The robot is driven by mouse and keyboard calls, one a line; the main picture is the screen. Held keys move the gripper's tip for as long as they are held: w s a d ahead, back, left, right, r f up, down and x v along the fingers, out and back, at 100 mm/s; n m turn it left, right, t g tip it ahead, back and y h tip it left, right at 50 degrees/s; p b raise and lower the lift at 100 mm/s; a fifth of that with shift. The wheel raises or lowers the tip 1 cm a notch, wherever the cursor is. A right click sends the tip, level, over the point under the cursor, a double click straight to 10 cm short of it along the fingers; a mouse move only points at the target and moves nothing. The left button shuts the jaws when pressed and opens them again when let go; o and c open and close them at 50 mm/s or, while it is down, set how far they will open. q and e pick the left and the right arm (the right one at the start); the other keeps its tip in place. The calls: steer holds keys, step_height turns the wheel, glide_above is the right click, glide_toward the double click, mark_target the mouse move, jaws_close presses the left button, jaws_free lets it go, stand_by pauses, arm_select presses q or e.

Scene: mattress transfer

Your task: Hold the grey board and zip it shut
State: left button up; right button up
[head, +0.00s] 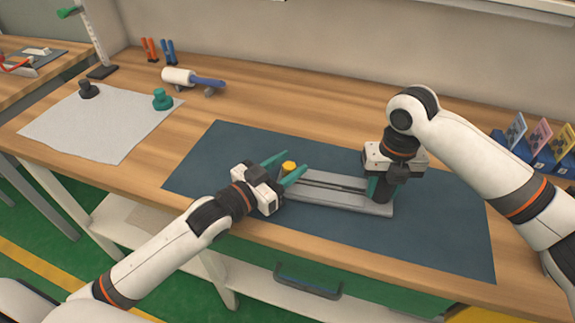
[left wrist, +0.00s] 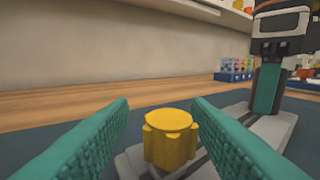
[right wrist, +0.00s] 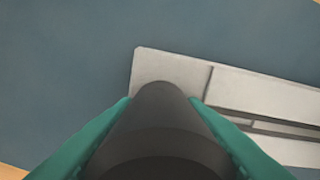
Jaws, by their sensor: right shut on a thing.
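The grey board (head: 336,200) lies flat on the dark blue mat, with a dark slot along its length. A yellow knob (head: 289,167) stands at its left end. My left gripper (head: 287,166) is open, its teal fingers on either side of the yellow knob; in the left wrist view the knob (left wrist: 169,138) sits between the fingers with gaps to both. My right gripper (head: 380,190) points down at the board's right end. It is shut on a dark round post (right wrist: 160,120), seen between its fingers in the right wrist view. The post's foot is partly hidden.
The blue mat (head: 230,150) has free room around the board. A white cloth (head: 90,125) with a black and a green knob lies at left. A lint roller (head: 192,78) and pliers stand behind. Cards in blue holders (head: 540,150) stand at right.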

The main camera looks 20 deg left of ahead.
arm_select(q)
steer(key=v, duration=1.2)
arm_select(e)
steer(key=shift+a, duration=0.1)
steer(key=o, duration=1.3)
steer(key=shift+r, duration=0.15)
